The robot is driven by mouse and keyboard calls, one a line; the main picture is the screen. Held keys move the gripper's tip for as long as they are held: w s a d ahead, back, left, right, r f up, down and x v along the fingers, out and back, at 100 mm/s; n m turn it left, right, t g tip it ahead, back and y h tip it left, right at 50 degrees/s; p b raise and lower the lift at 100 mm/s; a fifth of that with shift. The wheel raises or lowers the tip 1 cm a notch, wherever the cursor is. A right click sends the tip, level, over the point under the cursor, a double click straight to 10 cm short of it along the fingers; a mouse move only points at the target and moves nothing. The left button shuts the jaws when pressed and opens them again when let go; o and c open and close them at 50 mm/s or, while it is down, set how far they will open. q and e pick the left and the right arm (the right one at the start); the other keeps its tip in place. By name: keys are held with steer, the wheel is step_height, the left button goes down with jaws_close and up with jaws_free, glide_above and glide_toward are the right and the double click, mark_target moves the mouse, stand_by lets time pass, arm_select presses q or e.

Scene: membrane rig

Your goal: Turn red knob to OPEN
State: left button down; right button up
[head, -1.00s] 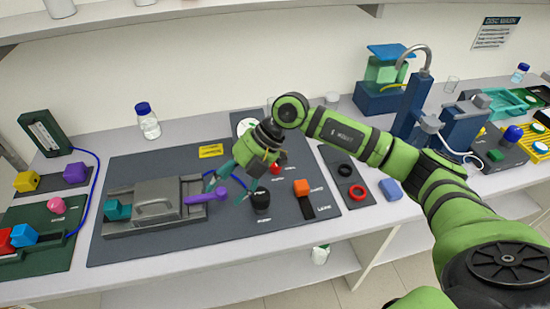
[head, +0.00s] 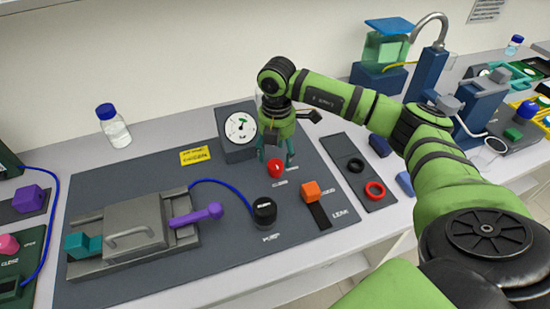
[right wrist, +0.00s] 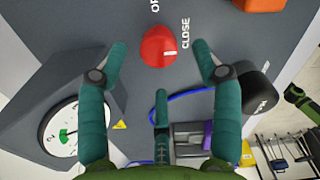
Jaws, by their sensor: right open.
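The red knob (head: 275,169) sits on the dark grey panel (head: 225,262), in front of the round gauge (head: 240,127). In the right wrist view the red knob (right wrist: 157,45) shows a short white mark on its right side, towards the printed CLOSE label (right wrist: 186,33). Part of another label shows at the top edge, cut off. My right gripper (head: 276,157) is above the knob, pointing down. In the wrist view its teal fingers (right wrist: 158,62) are spread around the knob, open and empty, with visible gaps. My left gripper is not in view.
A black pump knob (head: 264,211) and an orange block (head: 310,191) on a slot stand close in front. A grey clamp (head: 135,232) with a purple handle (head: 196,214) is at left. A tray with black and red rings (head: 374,190) lies at right.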

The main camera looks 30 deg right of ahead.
mark_target(276, 163)
step_height(276, 163, down, 2)
steer(key=shift+w+f+p, duration=0.1)
steer(key=shift+f+p, duration=0.15)
steer(key=shift+p, duration=0.1)
steer(key=shift+f, duration=0.65)
steer(key=c, duration=1.2)
steer(key=shift+o, duration=0.2)
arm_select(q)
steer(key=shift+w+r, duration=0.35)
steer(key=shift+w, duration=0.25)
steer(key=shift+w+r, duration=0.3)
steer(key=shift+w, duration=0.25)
